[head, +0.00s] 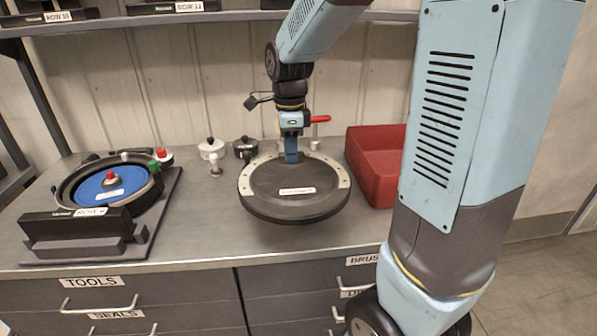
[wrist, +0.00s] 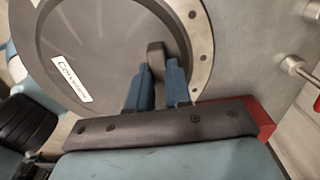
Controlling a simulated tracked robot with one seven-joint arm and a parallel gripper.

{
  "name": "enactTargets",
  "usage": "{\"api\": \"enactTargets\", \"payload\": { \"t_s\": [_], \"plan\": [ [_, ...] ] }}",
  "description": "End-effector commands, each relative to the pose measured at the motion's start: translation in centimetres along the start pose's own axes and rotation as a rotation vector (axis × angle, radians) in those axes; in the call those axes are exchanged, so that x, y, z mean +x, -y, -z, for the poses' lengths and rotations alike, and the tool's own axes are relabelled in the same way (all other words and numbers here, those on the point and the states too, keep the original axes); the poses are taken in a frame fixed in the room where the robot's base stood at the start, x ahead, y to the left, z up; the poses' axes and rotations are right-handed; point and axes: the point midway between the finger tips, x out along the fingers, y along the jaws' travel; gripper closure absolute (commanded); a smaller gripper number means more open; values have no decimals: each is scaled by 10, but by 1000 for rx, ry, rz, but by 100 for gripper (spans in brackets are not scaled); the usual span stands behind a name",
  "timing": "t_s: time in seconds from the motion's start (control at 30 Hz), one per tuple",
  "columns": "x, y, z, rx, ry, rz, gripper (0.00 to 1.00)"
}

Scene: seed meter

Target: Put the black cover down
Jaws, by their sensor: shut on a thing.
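The black cover (head: 293,205) is a wide dark disc with a white label and a pale, holed band along part of its rim. It is about level over the middle of the bench. I cannot tell whether its underside touches the bench. My gripper (head: 291,155) comes down from above at the cover's far side. In the wrist view the blue fingers of my gripper (wrist: 158,82) are shut on a dark raised handle near the rim of the cover (wrist: 105,35). The cover's underside is hidden.
A seed meter with a blue disc (head: 110,187) stands on a dark base at left. Small knobbed parts (head: 211,149) stand behind the cover. A red bin (head: 375,170) is close at right. Bare bench (head: 200,230) shows left and in front. Drawers are below, a shelf above.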

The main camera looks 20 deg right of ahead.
Motion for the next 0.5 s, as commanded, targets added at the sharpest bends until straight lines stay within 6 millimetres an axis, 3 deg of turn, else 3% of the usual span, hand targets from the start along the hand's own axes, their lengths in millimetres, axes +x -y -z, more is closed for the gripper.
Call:
{"api": "enactTargets", "payload": {
  "t_s": [0.17, 0.33, 0.5],
  "plan": [
    [17, 26, 28, 10, -1, -3, 100],
    [45, 42, 43, 9, -1, -4, 100],
    [61, 52, 52, 8, -1, -2, 100]
  ]
}}
